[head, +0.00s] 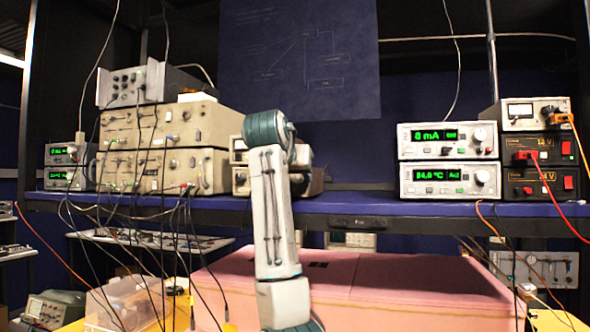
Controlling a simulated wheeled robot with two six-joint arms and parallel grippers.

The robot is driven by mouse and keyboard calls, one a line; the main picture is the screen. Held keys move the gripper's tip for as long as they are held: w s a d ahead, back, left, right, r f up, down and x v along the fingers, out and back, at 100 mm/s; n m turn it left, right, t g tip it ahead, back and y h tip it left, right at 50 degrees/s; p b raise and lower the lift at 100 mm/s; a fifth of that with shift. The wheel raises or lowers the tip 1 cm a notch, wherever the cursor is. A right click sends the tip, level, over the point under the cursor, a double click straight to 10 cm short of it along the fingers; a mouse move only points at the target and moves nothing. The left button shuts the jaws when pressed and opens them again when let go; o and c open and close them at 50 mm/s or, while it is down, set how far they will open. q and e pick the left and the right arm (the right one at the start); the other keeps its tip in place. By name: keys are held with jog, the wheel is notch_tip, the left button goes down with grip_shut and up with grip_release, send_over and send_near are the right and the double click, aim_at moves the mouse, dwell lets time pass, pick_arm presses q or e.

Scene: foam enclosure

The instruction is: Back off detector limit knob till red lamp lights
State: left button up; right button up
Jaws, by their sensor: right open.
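No label reading detector limit is legible, so I cannot tell which knob it is. Stacked beige rack units (165,125) with several small knobs stand on the shelf left of centre. Small beige boxes (240,181) stand right of them, partly behind my arm. I see no lamp that I can name as the red lamp. My arm rises from the bottom centre and bends at a teal joint in front of these boxes. My right gripper (301,168) is mostly hidden behind this arm, near the boxes; it is open, and contact with any knob cannot be seen. My left gripper is not in view.
Two white units with green displays (448,140) and black supplies with red switches (538,150) stand right on the blue shelf (370,206). Cables hang before the left units. Pink foam (420,285) lies below; a clear box (125,303) is lower left.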

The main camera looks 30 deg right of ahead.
jog(key=shift+s+a+r, duration=0.1)
jog(key=shift+a, duration=0.05)
jog(key=c, duration=0.3)
grip_shut()
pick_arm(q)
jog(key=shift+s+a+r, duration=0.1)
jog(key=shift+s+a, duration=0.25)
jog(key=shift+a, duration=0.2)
